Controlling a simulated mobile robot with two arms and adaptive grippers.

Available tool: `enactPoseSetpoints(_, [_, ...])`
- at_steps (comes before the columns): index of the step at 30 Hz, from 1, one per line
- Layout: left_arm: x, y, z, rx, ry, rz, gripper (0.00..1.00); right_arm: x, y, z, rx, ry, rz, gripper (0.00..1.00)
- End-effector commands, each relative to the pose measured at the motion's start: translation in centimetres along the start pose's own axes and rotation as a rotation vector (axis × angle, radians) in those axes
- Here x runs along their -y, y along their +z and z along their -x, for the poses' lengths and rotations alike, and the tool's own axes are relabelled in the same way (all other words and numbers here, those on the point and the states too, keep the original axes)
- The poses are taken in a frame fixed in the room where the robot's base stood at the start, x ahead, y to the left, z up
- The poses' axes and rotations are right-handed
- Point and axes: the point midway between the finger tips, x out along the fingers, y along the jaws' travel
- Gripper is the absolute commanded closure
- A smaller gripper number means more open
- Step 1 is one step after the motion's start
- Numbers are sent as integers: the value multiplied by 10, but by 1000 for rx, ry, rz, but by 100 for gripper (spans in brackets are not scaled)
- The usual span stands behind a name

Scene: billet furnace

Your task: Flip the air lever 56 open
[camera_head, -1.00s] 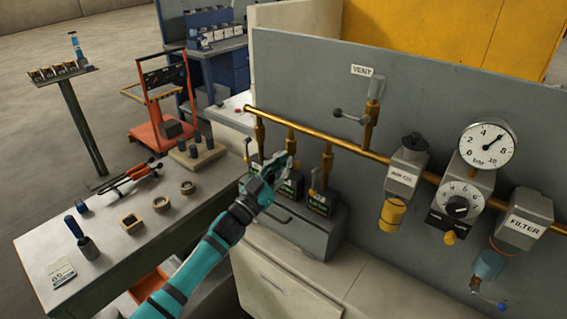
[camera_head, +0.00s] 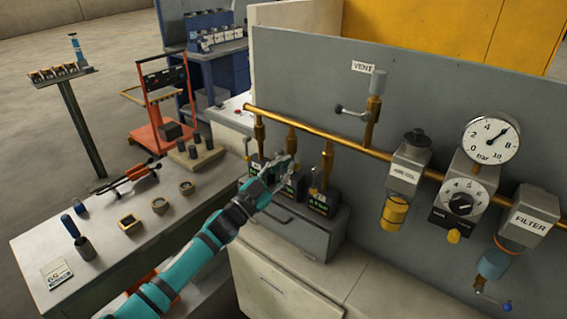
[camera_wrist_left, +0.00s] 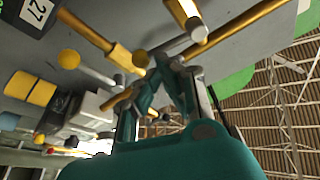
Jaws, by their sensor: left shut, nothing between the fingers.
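My left gripper (camera_head: 284,166) is shut and empty. It is in front of a row of black valve blocks with small levers under the brass pipe (camera_head: 340,143), and it partly hides the middle block. The right-hand block (camera_head: 319,203) shows beside it, with a small yellow lever (camera_head: 315,190). In the left wrist view the closed fingers (camera_wrist_left: 178,58) are close to brass fittings and yellow ball knobs (camera_wrist_left: 68,59). One black plate (camera_wrist_left: 33,16) there reads 27. I cannot read a 56 on any lever, and cannot tell whether the fingers touch one. My right gripper is out of view.
A grey panel carries the vent valve (camera_head: 373,108), a gauge (camera_head: 491,140), a regulator (camera_head: 463,200) and a filter (camera_head: 522,225) on the right. A workbench (camera_head: 130,245) with loose parts stands at left. An orange trolley (camera_head: 160,105) is behind it.

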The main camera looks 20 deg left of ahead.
Motion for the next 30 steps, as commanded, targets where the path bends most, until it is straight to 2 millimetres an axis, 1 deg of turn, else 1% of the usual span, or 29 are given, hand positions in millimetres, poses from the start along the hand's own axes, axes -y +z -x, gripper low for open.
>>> enactPoseSetpoints(1, [-1, 3, 1, 2, 10, -28, 100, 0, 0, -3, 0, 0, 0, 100])
enactPoseSetpoints(12, [-4, 13, 4, 2, 80, -222, 100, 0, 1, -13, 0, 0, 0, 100])
enactPoseSetpoints(30, [-4, 26, 9, 1, 180, -502, 100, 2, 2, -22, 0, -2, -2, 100])
